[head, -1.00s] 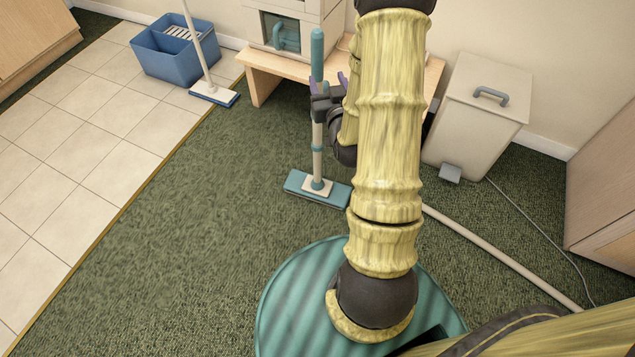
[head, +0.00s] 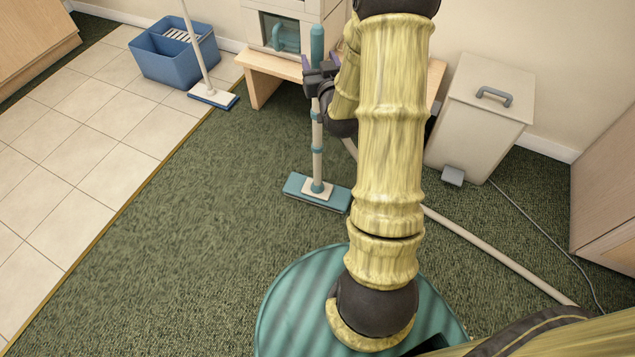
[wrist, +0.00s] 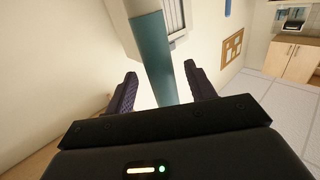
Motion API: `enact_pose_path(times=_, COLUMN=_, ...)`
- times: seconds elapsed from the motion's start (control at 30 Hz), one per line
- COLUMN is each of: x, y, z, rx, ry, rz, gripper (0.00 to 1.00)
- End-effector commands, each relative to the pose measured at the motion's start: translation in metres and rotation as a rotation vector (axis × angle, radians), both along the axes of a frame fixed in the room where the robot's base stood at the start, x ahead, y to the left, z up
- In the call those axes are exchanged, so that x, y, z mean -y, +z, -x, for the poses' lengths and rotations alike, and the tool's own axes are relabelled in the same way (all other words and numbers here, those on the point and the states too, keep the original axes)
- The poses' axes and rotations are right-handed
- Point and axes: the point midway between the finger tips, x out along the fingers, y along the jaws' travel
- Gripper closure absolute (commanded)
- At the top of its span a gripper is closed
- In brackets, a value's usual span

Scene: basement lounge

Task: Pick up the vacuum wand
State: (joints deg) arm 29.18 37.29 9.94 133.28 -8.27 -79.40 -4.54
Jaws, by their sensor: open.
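The vacuum wand (head: 317,165) stands upright on the dark green carpet, with a teal grip at its top, a pale shaft with teal rings, and a flat teal floor head (head: 303,192). My gripper (head: 313,75) is at the lower part of the teal grip, high on the wand. In the wrist view the teal grip (wrist: 155,60) runs between the two open fingers of my gripper (wrist: 160,78), with visible gaps on both sides. Its lower end is hidden behind the gripper body. My arm hides part of the area right of the wand.
A wooden bench (head: 262,82) with a pale box-like unit (head: 290,42) stands behind the wand. A blue bucket (head: 172,62) and a mop (head: 212,98) are at left. A pedal bin (head: 480,115) and a pale hose (head: 490,250) lie to the right. Carpet at left is clear.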

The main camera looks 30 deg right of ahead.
Motion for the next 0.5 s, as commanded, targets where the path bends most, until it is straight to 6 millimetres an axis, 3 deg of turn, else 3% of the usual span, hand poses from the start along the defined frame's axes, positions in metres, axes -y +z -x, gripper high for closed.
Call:
enact_pose_path(times=0.2, x=0.005, y=-0.001, z=-0.024, rx=0.001, ry=0.001, rz=0.0, gripper=0.45)
enact_pose_path(times=0.5, x=0.005, y=0.0, z=-0.025, rx=0.0, ry=0.001, rz=0.0, gripper=0.45)
